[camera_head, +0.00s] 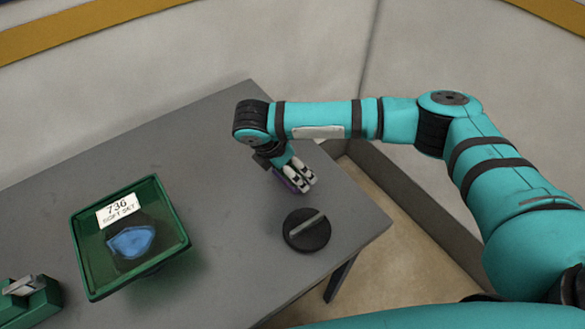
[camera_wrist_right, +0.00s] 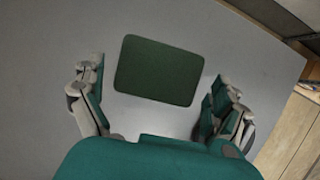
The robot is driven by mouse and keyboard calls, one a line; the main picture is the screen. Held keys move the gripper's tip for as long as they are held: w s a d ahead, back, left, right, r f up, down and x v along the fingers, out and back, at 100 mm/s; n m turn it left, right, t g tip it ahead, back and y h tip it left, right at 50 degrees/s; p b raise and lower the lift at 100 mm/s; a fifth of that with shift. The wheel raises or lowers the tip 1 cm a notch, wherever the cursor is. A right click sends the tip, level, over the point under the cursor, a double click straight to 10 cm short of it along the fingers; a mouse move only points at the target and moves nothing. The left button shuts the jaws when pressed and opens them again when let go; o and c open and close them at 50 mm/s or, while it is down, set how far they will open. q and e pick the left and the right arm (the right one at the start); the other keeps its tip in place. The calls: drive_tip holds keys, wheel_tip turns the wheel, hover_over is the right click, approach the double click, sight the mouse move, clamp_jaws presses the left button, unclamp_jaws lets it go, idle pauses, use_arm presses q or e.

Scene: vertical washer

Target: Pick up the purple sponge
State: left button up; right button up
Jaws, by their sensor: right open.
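The purple sponge (camera_head: 288,184) lies on the grey table, mostly hidden behind my right gripper in the head view. In the right wrist view a dark green rectangular face (camera_wrist_right: 158,71) lies between the fingers; it appears to be the sponge's top side. My right gripper (camera_head: 303,182) points down over the sponge. In the right wrist view its fingers (camera_wrist_right: 160,105) are spread, one on each side of the green face, with a visible gap on both sides. My left gripper is not in view.
A round black knob-like object (camera_head: 307,230) sits on the grey table (camera_head: 225,130) near the sponge. A green tray (camera_head: 85,262) labelled 736, with a blue piece inside, stands at left. A green block with a metal part (camera_head: 30,300) is at lower left. The table's right edge is close.

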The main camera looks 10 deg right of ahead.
drive_tip(key=shift+x, duration=1.2)
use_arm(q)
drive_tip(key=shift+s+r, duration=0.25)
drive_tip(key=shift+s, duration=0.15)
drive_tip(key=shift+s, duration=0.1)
use_arm(e)
drive_tip(key=c, duration=0.4)
drive_tip(key=shift+c, duration=0.2)
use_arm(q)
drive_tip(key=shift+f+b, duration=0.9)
use_arm(e)
wheel_tip(320, 180, up, 10)
drive_tip(key=shift+r, duration=0.1)
